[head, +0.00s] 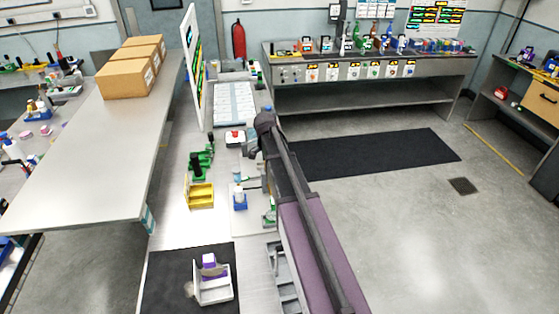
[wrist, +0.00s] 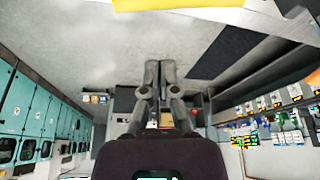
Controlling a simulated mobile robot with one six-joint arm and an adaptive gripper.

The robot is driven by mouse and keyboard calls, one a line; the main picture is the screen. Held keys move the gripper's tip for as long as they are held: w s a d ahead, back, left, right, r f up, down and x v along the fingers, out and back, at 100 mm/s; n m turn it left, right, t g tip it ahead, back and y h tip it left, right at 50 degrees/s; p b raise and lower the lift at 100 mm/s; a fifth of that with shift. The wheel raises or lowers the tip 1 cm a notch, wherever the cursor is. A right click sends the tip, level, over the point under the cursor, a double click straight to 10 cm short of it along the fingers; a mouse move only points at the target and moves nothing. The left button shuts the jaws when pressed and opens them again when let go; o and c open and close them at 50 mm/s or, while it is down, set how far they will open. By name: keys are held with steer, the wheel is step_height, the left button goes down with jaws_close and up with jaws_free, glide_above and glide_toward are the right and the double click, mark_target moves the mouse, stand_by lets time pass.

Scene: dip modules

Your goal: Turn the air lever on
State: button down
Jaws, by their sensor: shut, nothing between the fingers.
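I cannot pick out the air lever for certain in either view. In the head view my arm reaches from the lower right along the workbench (head: 172,222), and its dark end hides part of the bench. My gripper (wrist: 160,68) shows in the wrist view, with its two grey fingers together and nothing between them. The wrist picture appears upside down, with the floor at the top. No lever shows at the fingertips, and the gripper's fingers cannot be made out in the head view.
Green fixtures with a black handle (head: 197,163), a yellow bin (head: 200,195), a red-topped box (head: 235,137) and a small blue holder (head: 240,201) crowd the bench beside my arm. A dark mat (head: 375,154) lies on open floor to the right. Cardboard boxes (head: 126,79) stand at left.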

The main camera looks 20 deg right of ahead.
steer(key=p+v, duration=0.7)
steer(key=v, duration=0.1)
steer(key=shift+r, duration=0.25)
steer(key=shift+s+a+f, duration=0.1)
steer(key=shift+s+a, duration=0.05)
stand_by(0.6)
steer(key=s+a+f+n+y+b, duration=0.2)
steer(key=s+a+f+n+b, duration=0.5)
steer(key=s+n, duration=0.2)
steer(key=s+a+f+n+y+b, duration=0.2)
steer(key=s+a+f+n+b, duration=0.5)
steer(key=s, duration=0.4)
steer(key=shift+s+a+f+n, duration=0.2)
steer(key=shift+a+f+n, duration=0.6)
steer(key=shift+n, duration=0.1)
